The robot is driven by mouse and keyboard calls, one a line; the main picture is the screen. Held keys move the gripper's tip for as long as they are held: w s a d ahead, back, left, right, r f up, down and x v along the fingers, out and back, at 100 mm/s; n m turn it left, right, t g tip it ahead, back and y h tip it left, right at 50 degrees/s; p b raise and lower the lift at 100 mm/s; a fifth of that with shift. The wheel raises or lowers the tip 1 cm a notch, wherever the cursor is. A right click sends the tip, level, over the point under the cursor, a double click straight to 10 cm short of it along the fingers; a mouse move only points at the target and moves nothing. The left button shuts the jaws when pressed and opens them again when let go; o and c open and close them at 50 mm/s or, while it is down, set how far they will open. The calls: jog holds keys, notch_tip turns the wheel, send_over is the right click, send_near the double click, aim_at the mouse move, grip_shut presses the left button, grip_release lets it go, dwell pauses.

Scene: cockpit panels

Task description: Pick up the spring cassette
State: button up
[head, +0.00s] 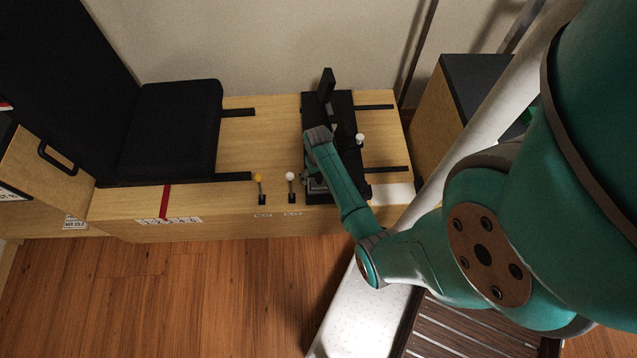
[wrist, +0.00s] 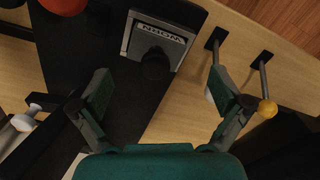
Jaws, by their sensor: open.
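A grey square piece with a printed label and a black knob, which I take to be the spring cassette (wrist: 134,40), sits at the top middle of the wrist view on a black console (wrist: 125,130). In the head view a small grey part beside my arm (head: 311,184) may be the same piece, partly covered. My gripper (wrist: 160,92) is open, its two fingers wide apart with nothing held. The cassette is ahead of the fingertips, not between them.
A white-knobbed lever (head: 290,177) and a yellow-knobbed lever (head: 258,178) stand left of the console. The white knob is partly behind a finger in the wrist view. Another white knob (head: 360,138) and an upright black handle (head: 326,85) rise from the console. A black seat (head: 170,130) is left.

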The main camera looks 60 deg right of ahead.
aim_at(317, 184)
jog(key=shift+s+d+f, duration=0.1)
jog(key=shift+f, duration=1.25)
jog(key=shift+s+d+f, duration=0.1)
jog(key=shift+f, duration=1.2)
jog(key=c, duration=1.1)
